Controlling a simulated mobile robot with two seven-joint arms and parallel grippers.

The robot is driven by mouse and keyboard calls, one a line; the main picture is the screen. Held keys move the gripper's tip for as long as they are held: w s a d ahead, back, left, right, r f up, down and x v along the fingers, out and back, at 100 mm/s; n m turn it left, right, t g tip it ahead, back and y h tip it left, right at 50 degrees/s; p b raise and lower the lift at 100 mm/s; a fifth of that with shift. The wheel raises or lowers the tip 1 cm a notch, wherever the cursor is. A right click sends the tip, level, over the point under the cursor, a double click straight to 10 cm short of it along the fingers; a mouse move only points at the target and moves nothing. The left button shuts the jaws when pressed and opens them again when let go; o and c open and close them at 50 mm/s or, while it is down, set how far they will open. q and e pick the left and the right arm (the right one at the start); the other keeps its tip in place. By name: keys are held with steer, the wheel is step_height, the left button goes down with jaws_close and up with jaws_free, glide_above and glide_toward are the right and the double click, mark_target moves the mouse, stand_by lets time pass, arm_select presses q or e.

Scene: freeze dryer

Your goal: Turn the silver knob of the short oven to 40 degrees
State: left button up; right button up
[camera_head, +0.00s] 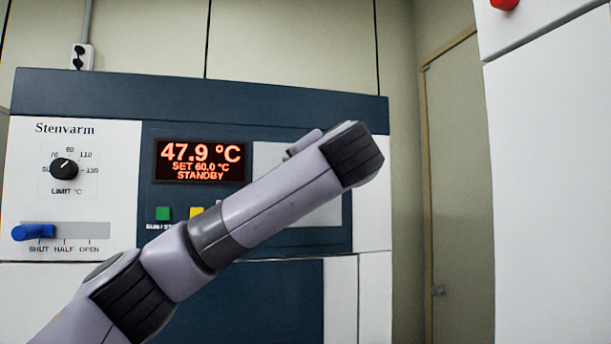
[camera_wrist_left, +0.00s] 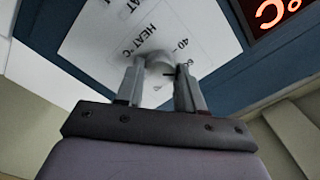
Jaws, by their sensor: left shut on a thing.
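The short oven (camera_head: 90,150) is labelled Stenvarm and has a white and dark blue front. Its red display (camera_head: 200,160) reads 47.9 °C, SET 60.0 °C, STANDBY. In the left wrist view the silver knob (camera_wrist_left: 158,62) sits on a white panel marked HEAT °C, with a 40 mark close by. My left gripper (camera_wrist_left: 160,80) is shut on the knob, one finger on each side. The knob's exact pointing is too unclear to read. In the head view my left arm hides the knob and the gripper. My right gripper is in neither view.
A black limit dial (camera_head: 64,168) and a blue slide lever (camera_head: 34,231), at the SHUT end, are on the oven's left. Green (camera_head: 163,213) and yellow (camera_head: 196,212) buttons lie below the display. A white cabinet (camera_head: 550,180) with a red button stands at right.

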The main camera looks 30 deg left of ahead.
arm_select(q)
steer(key=shift+n+b, duration=2.65)
steer(key=shift+n, duration=1.55)
steer(key=o, duration=1)
steer(key=shift+o, duration=0.2)
